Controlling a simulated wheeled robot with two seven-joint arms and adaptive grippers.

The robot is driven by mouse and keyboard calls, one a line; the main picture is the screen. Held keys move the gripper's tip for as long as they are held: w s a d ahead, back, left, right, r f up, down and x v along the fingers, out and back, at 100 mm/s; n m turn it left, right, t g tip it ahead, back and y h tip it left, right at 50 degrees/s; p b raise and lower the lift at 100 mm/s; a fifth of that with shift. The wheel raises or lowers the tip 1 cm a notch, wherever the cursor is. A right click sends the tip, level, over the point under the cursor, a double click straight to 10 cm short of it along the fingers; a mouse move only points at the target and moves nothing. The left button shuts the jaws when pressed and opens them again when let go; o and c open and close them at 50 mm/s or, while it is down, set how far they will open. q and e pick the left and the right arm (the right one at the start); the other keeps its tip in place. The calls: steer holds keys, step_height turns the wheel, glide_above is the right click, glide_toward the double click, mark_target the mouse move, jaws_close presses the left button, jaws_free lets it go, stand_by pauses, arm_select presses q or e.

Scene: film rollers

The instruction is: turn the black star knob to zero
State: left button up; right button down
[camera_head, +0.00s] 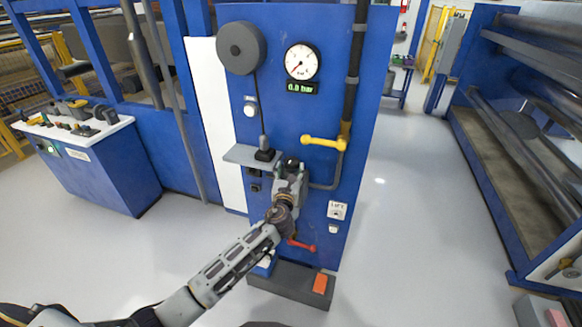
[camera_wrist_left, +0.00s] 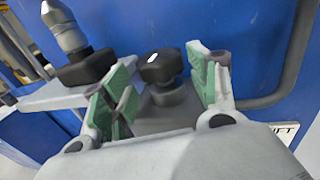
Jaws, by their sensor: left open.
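The black star knob (camera_wrist_left: 160,67) is in the middle of the left wrist view, on a grey body (camera_wrist_left: 172,103). In the head view the knob (camera_head: 292,162) is a small dark shape at my gripper's far end, on the front of the blue panel (camera_head: 330,110). My left gripper (camera_wrist_left: 164,82) is open, with one green-padded finger on each side of the knob in the wrist view. Gaps show on both sides; I cannot tell how deep the knob sits between them. In the head view my left gripper (camera_head: 290,172) hides the panel behind. My right gripper is not in view.
A round gauge (camera_head: 302,61) sits above a display (camera_head: 302,87) that seems to read 0.0 bar. A yellow valve handle (camera_head: 323,142) is right of the knob. A grey shelf (camera_head: 242,156) with a black-based tool (camera_wrist_left: 85,65) is close left. A red handle (camera_head: 301,245) is below.

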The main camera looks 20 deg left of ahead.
mark_target(292, 168)
arm_select(q)
steer(key=shift+w+a, duration=0.15)
steer(key=shift+w, duration=0.65)
steer(key=shift+w+a, duration=0.1)
steer(key=shift+w, duration=0.7)
steer(key=c, duration=0.7)
steer(key=shift+c, duration=0.2)
steer(key=shift+d+n+g+y, duration=0.1)
steer(key=shift+n+g+y, duration=0.2)
steer(key=shift+n+y, duration=0.55)
steer(key=o, duration=0.7)
steer(key=shift+o, duration=0.2)
